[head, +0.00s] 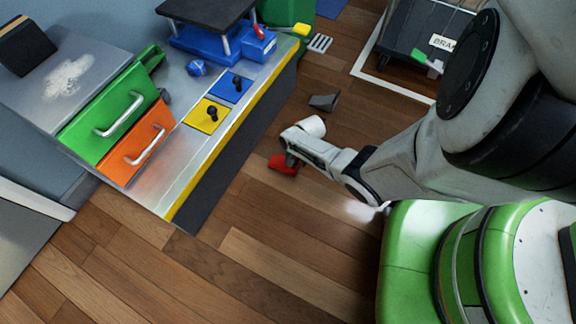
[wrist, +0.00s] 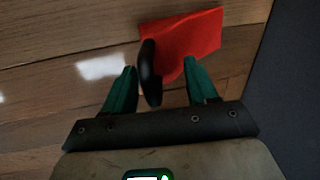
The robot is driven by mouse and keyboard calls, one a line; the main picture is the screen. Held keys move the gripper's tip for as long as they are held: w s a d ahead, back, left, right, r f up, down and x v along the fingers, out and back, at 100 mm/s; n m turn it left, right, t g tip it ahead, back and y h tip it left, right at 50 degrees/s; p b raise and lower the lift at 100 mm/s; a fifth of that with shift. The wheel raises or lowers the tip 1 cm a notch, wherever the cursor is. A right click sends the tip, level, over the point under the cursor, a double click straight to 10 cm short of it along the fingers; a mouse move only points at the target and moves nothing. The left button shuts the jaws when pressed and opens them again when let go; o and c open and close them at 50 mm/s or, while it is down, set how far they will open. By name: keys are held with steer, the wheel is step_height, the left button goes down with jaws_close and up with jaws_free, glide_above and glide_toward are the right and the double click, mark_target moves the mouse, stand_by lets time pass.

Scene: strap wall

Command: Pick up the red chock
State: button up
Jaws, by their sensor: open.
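The red chock (head: 283,166) lies on the wooden floor, below the end of my arm and partly hidden by it. In the wrist view it shows as a red block (wrist: 190,38) with a black upright handle (wrist: 149,75) on its near left side. My gripper (wrist: 160,66) is open, with its two green fingers pointing at the chock. The black handle stands between the fingers, closer to the left one. I cannot tell whether either finger touches it. In the head view my gripper (head: 291,159) is mostly hidden under the wrist.
A dark grey wedge (head: 324,102) lies on the floor beyond the arm. A workbench with a yellow edge (head: 225,145), drawers and coloured plates stands to the left. A dark cart (head: 415,40) stands at the back right inside white floor lines. Floor nearer the camera is clear.

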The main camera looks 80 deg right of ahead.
jaws_close()
stand_by(0.5)
stand_by(0.3)
